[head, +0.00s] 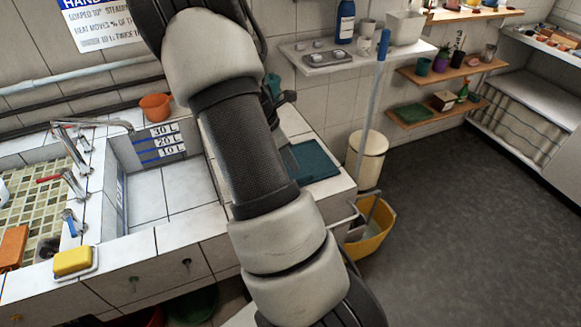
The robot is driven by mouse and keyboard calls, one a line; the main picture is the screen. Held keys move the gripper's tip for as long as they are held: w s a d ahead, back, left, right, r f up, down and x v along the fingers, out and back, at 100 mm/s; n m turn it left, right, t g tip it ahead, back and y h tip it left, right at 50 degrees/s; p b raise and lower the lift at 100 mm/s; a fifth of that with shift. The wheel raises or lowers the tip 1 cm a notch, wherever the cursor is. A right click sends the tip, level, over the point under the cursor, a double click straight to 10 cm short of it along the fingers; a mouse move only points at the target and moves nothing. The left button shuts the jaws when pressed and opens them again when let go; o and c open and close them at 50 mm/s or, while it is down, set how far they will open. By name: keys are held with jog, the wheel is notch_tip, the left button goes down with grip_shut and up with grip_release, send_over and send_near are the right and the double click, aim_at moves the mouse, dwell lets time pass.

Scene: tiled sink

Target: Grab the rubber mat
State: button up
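A flat teal mat (314,161), which looks like the rubber mat, lies on the white tiled counter right of the sink basin. My arm crosses in front and hides its left part. My arm fills the middle of the head view, rising from the bottom edge to the top. My gripper is mostly hidden behind the arm. A small dark part beside the arm, above the mat in the picture, may belong to it. I cannot tell whether it is open or shut.
A yellow sponge (73,262) sits at the front edge. A yellow bucket (372,235) and cream bin (367,160) stand right of the counter. The grey floor (470,240) is clear.

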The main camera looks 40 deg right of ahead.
jog(key=x, duration=0.7)
jog(key=shift+s+d, duration=0.15)
jog(key=shift+s, duration=0.1)
jog(key=shift+d+f, duration=0.25)
jog(key=shift+f, duration=0.3)
grip_shut()
